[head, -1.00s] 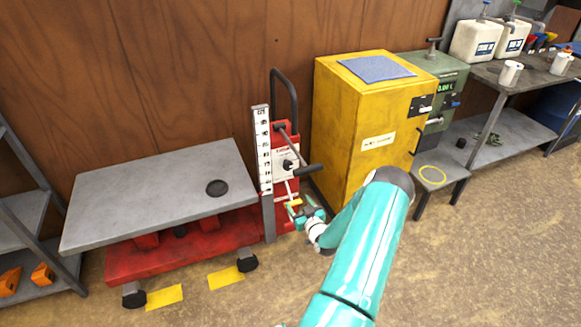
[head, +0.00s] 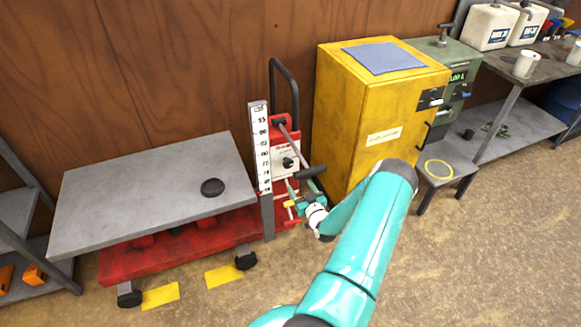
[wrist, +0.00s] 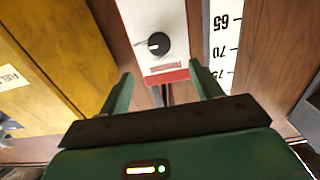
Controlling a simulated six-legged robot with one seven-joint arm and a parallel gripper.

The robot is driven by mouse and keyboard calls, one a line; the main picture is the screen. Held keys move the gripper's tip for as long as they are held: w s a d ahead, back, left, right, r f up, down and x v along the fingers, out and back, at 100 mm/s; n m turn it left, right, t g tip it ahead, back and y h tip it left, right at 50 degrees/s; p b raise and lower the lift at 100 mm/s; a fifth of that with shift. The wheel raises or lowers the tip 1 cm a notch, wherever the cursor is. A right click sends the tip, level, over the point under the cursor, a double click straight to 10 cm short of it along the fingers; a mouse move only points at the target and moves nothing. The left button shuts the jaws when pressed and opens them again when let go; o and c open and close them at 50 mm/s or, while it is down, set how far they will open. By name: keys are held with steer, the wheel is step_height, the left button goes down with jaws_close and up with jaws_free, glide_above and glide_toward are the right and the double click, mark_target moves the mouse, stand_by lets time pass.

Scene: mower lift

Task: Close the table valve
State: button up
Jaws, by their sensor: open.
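The lift table (head: 130,190) has a grey top and a red base. Its red column (head: 289,205) carries a white panel with a black knob (head: 288,162), which looks like the valve. My gripper (head: 292,195) is low in front of the column, just below the panel. In the wrist view my gripper (wrist: 160,76) is open and empty. Its green fingers lie either side of and nearer than the knob, which appears between and beyond the fingertips. I see no contact.
A black pump lever (head: 312,171) sticks out close to my gripper. A white number scale (head: 260,145) stands left of the panel. A yellow cabinet (head: 360,120) stands close on the right. A black disc (head: 213,187) lies on the table top. Open floor is in front.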

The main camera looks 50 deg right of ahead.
mark_target(289, 165)
steer(key=x, duration=1.2)
steer(key=c, duration=1)
